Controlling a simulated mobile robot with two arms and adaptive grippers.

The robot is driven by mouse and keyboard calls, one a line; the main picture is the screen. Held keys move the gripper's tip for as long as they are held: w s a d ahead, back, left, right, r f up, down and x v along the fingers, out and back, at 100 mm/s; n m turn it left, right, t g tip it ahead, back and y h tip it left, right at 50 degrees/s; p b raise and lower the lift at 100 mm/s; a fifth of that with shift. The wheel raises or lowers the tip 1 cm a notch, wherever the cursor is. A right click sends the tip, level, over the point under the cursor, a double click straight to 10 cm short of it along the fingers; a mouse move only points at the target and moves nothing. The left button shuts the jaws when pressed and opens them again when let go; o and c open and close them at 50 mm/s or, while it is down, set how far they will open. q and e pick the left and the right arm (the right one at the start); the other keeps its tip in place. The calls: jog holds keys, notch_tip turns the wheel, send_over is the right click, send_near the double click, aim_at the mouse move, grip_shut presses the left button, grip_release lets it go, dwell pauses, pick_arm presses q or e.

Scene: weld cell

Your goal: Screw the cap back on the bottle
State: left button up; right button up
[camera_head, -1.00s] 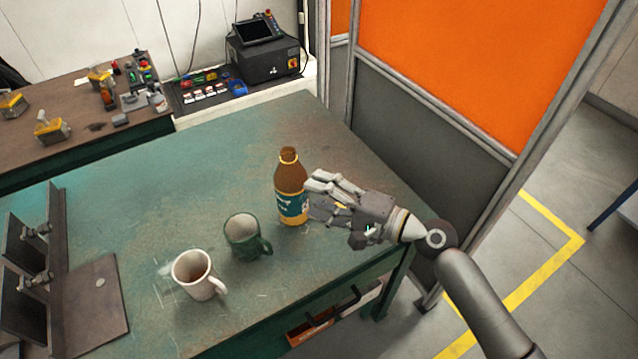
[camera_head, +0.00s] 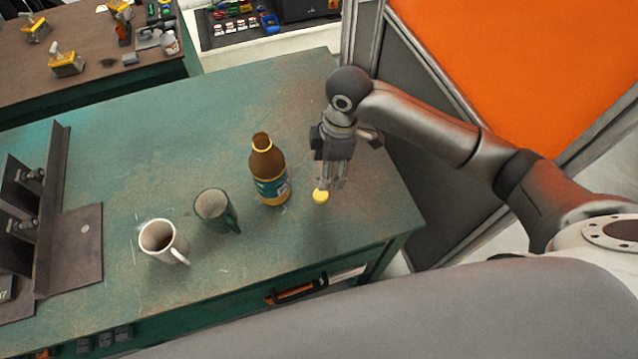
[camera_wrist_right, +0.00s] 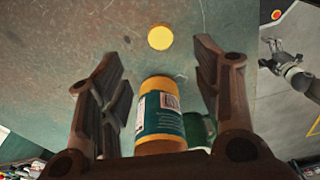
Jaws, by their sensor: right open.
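The brown bottle (camera_head: 268,170) with a teal label stands upright and uncapped on the green table, its neck open. The yellow cap (camera_head: 320,196) lies on the table to the right of the bottle. My right gripper (camera_head: 330,182) points down just above the cap, beside the bottle. In the right wrist view the open fingers (camera_wrist_right: 162,82) are spread wide with nothing between their tips. That view shows the cap (camera_wrist_right: 160,37) ahead of the fingertips and the bottle (camera_wrist_right: 158,115) behind the gap between the fingers. My left gripper is not seen.
A dark green mug (camera_head: 214,208) and a white mug (camera_head: 160,240) stand left of the bottle. A metal fixture (camera_head: 75,245) occupies the table's left side. An orange-panelled partition (camera_head: 500,65) borders the right side. The table behind the bottle is clear.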

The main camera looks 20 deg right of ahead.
send_over(321, 194)
jog(key=f, duration=0.5)
jog(key=shift+s+d, duration=0.25)
jog(key=shift+d, duration=0.05)
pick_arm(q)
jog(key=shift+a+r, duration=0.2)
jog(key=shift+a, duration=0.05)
pick_arm(e)
jog(key=shift+f, duration=0.2)
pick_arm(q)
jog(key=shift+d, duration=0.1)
pick_arm(e)
jog(key=shift+w+a+f+p, duration=0.15)
jog(key=shift+f+p, duration=0.25)
jog(key=shift+f, duration=0.9)
jog(key=shift+w+a+f+p, duration=0.1)
jog(key=shift+f+p, duration=0.3)
jog(key=shift+f, duration=0.9)
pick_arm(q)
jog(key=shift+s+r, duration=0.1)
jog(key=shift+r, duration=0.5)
pick_arm(e)
jog(key=c, duration=0.8)
